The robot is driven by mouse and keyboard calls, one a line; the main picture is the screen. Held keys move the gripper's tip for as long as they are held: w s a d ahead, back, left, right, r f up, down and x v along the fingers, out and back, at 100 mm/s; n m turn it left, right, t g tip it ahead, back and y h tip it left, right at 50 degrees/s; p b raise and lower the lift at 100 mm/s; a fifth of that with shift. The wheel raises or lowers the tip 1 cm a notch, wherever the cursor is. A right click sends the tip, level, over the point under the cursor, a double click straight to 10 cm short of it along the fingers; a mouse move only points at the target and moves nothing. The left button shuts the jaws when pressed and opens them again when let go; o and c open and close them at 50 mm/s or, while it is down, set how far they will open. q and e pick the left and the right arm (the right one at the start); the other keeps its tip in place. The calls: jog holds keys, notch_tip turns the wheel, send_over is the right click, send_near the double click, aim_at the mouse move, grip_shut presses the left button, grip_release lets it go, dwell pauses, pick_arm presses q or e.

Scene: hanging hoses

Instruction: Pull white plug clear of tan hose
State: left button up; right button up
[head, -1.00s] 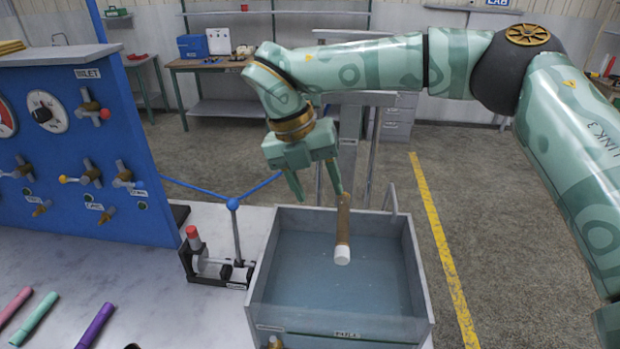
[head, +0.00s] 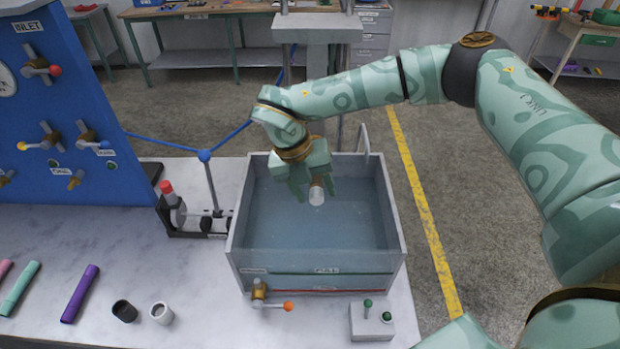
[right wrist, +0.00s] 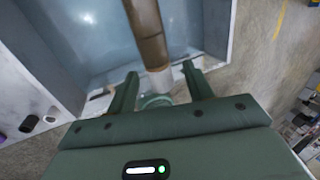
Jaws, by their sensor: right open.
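The tan hose (right wrist: 147,28) ends in a pale white plug (right wrist: 159,79) over the tank. In the head view the white plug (head: 317,193) shows in front of my right gripper (head: 315,190), and most of the hose is hidden behind the gripper. In the right wrist view my right gripper (right wrist: 160,72) is open, with a finger on each side of the plug end and gaps visible. The plug still sits on the hose end. My left gripper is not in view.
The grey-walled water tank (head: 240,225) lies below the gripper. A blue valve panel (head: 75,170) stands at left, with a small clamp stand (head: 178,212) beside the tank. Loose coloured tubes, two small cups (head: 162,313) and a button box (head: 370,322) lie in front.

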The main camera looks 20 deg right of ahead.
jog(key=c, duration=1.1)
jog(key=shift+o, duration=0.2)
jog(key=shift+s+a+p, duration=0.3)
jog(key=shift+s+p, duration=0.1)
jog(key=shift+s, duration=0.25)
jog(key=shift+s+a, duration=0.2)
jog(key=shift+s, duration=0.15)
jog(key=shift+s+a+p, duration=0.35)
jog(key=shift+s+a, duration=0.05)
jog(key=shift+s, duration=0.45)
jog(key=shift+s+a+p, duration=0.35)
jog(key=shift+s, duration=0.45)
jog(key=shift+s+a+r+p, duration=0.35)
jog(key=shift+s+r+p, duration=0.35)
jog(key=shift+r, duration=0.05)
jog(key=shift+s+a+r+p, duration=0.3)
jog(key=shift+s+r+p, duration=0.35)
jog(key=shift+r, duration=0.1)
